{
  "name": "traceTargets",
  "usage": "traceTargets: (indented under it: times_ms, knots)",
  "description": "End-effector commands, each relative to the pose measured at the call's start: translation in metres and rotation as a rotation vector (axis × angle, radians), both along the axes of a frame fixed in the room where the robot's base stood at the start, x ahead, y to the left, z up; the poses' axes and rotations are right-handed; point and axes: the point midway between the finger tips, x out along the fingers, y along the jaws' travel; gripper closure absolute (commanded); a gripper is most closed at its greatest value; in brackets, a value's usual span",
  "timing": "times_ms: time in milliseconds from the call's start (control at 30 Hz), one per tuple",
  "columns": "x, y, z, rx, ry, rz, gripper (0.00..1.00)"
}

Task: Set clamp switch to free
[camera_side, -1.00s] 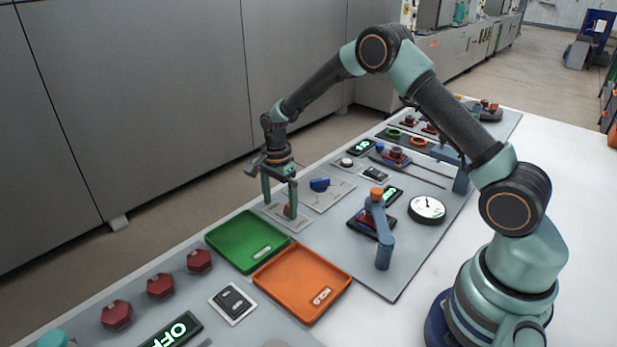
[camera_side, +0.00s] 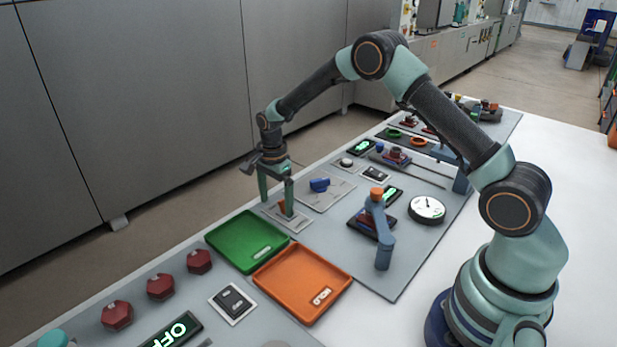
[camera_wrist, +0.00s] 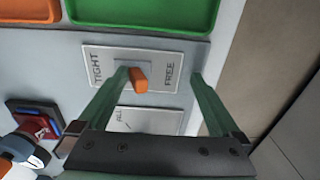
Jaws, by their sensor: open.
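The clamp switch is a light plate (camera_wrist: 160,56) marked TIGHT on the left and FREE on the right in the wrist view, with an orange lever (camera_wrist: 139,82) rising from it. The lever also shows in the side view (camera_side: 282,207). My gripper (camera_wrist: 159,75) is open and low over the plate, with the lever between its fingers. The finger on the TIGHT side is close beside the lever; I cannot tell whether they touch. The other finger is well apart, past the FREE marking. The lever's foot is partly hidden.
A green tray (camera_side: 218,238) and an orange tray (camera_side: 262,283) lie beside the switch plate. A blue knob (camera_side: 319,185) on its own plate stands behind my gripper. A blue post with an orange top (camera_side: 380,225) stands to the right.

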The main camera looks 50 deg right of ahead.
Motion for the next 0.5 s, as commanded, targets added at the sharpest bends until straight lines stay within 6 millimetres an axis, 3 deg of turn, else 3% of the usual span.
traceTargets:
  times_ms: [500]
  knots:
    - [-0.0045, 0.0, 0.002, 0.0, -0.006, 0.0, 0.0]
